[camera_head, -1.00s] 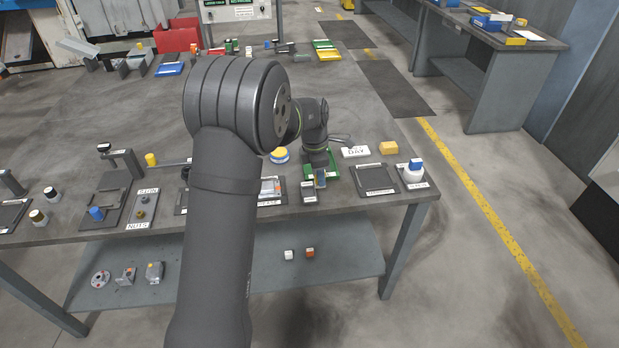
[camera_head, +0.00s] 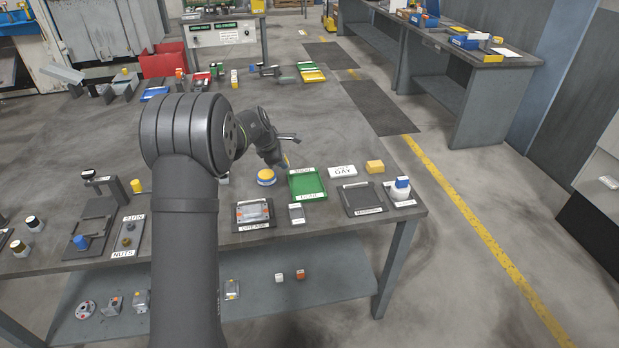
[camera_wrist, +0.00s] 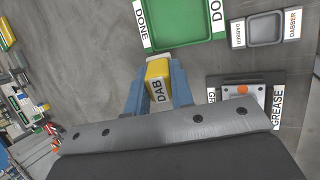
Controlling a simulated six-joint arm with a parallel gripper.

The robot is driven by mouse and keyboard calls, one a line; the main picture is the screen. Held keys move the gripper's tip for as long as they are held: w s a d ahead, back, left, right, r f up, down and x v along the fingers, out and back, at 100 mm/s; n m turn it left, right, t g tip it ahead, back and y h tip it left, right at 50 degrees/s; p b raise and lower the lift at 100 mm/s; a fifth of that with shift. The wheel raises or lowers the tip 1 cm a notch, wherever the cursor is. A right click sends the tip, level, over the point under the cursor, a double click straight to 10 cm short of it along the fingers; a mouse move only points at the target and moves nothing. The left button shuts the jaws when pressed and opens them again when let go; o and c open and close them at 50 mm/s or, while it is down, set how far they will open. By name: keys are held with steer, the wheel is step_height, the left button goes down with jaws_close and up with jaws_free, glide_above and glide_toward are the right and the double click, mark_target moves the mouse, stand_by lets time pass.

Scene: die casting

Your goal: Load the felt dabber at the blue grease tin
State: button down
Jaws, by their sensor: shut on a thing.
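The felt dabber is a yellow block with a grey underside and a "DAB" label. In the wrist view my gripper (camera_wrist: 158,88) is shut on the dabber (camera_wrist: 158,80), its two blue fingers on either side. In the head view my gripper (camera_head: 282,161) is above the table, behind the tin and partly hidden by its own wrist. A round blue tin with a yellow top (camera_head: 266,178) stands on the table, just in front of and left of my gripper. I cannot make out the tin in the wrist view.
The green tray (camera_head: 293,187) is right of the tin. The dabber rest (camera_head: 297,220), empty in the wrist view (camera_wrist: 234,33), and the GREASE plate (camera_head: 240,227) lie in front. A white DAY block (camera_head: 342,172) and a yellow block (camera_head: 375,167) stand to the right.

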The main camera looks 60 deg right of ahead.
steer(key=w+h, duration=0.2)
steer(key=w, duration=0.7)
steer(key=shift+s+a+f, duration=0.1)
steer(key=shift+f, duration=1.4)
steer(key=shift+s+f, duration=0.1)
steer(key=shift+f, duration=1.4)
steer(key=shift+f, duration=0.55)
steer(key=shift+r, duration=0.1)
step_height(320, 180, up, 7)
